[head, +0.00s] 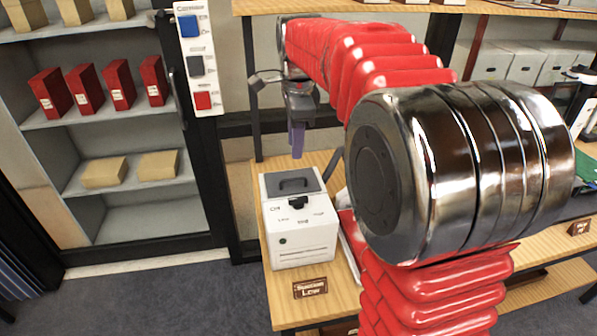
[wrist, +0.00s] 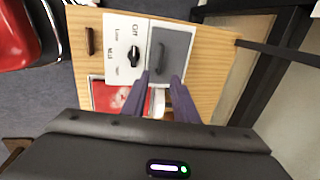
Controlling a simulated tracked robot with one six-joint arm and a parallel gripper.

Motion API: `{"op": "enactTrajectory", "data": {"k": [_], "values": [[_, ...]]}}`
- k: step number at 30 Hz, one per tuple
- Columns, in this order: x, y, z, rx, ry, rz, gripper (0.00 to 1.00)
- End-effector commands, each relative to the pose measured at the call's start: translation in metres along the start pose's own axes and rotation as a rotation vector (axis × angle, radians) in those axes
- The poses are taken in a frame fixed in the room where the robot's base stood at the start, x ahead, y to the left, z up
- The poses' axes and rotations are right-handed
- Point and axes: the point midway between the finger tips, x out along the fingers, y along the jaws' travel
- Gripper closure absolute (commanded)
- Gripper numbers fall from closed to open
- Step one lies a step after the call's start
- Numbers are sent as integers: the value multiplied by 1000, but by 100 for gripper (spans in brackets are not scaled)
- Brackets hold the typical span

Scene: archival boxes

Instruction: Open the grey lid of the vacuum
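The vacuum (head: 303,240) is a white box on the wooden table. Its grey lid (head: 309,181), with a dark handle (head: 293,184), lies flat and shut on top. A black knob (head: 297,203) sits in front of the lid. In the wrist view the grey lid (wrist: 178,52), its handle (wrist: 159,58) and the knob (wrist: 133,56) show beyond the fingertips. My gripper (head: 298,150) points down above the lid, apart from it. Its two purple fingers (wrist: 162,80) are spread with nothing between them.
A sign reading "Suction Low" (head: 310,288) is on the table (head: 345,285) in front of the vacuum. A red-and-white item (wrist: 112,96) lies beside the vacuum in the wrist view. A shelf unit with red boxes (head: 86,88) stands left; a dark post (head: 205,130) stands between.

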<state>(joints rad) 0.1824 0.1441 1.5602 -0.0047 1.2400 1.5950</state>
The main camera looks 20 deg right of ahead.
Motion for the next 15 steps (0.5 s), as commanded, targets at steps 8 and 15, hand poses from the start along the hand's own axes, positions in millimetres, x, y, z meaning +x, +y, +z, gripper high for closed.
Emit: {"op": "enactTrajectory", "data": {"k": [8, 15], "values": [[44, 1, 0, -1, 0, 4, 74], [81, 1, 0, -1, 0, 3, 74]]}}
